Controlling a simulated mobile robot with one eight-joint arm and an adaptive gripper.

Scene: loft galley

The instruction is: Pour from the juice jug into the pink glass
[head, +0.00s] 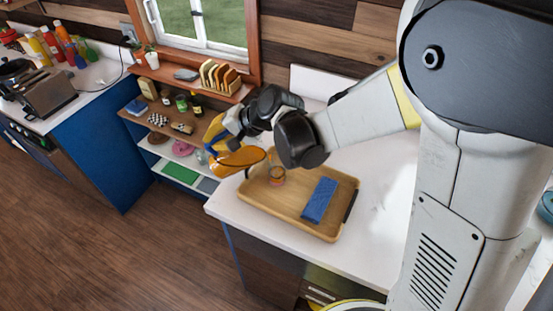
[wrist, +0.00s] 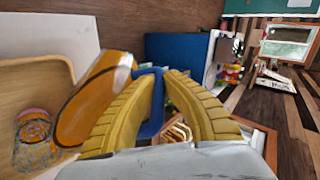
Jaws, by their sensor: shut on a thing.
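The juice jug (head: 240,160) is clear with orange juice inside and is tilted over on its side, above the tray's left edge. My gripper (head: 218,130) is shut on the jug; in the wrist view its yellow fingers close on a blue part (wrist: 150,105), seemingly the handle. The jug (wrist: 93,98) leans towards the glass there. A clear glass (head: 277,175) stands on the tray just right of the jug, with an orange-pink tint low down. It also shows in the wrist view (wrist: 35,143). I cannot make out a stream of juice between them.
The wooden tray (head: 285,222) lies on the white counter (head: 345,257), with a folded blue cloth (head: 319,200) on its right side. Shelves (head: 155,130) with jars stand beyond the counter. A toast rack (head: 219,76) sits on the window sill. The floor on the left is clear.

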